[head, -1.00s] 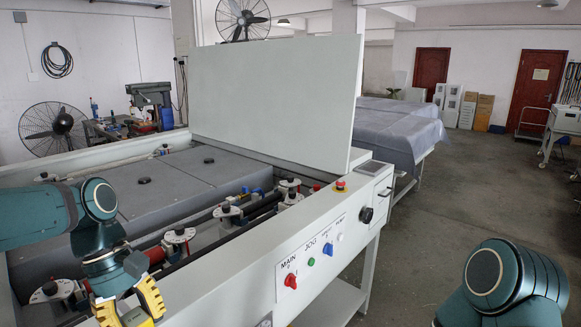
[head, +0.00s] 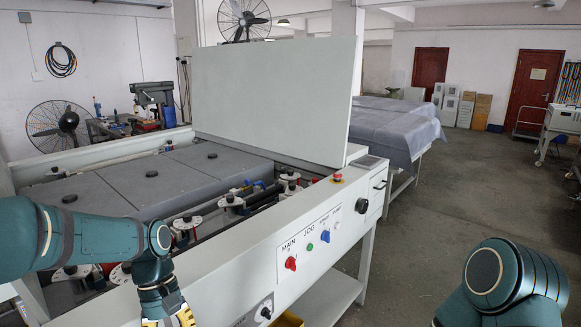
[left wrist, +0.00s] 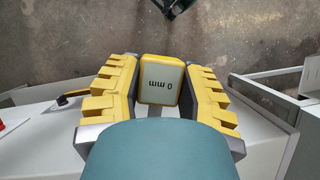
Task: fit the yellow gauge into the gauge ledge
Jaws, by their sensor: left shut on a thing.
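The yellow gauge (left wrist: 161,80) sits between the fingers of my left gripper (left wrist: 160,85) in the left wrist view. Its pale face reads "0 mm", upside down in that view. My left gripper is shut on it, with one stepped yellow finger on each side. In the head view my left gripper (head: 168,321) is at the bottom edge, in front of the machine's near side, and the gauge is cut off there. I cannot make out the gauge ledge for certain. My right gripper is out of view; only part of the right arm shows.
The plate processor's front rail (head: 235,262) carries the MAIN red knob (head: 290,263), other controls and a lower black knob (head: 265,312). A yellow object (head: 288,319) shows low beside it. Rollers and motor mounts lie behind the rail. The floor (head: 430,235) to the right is clear.

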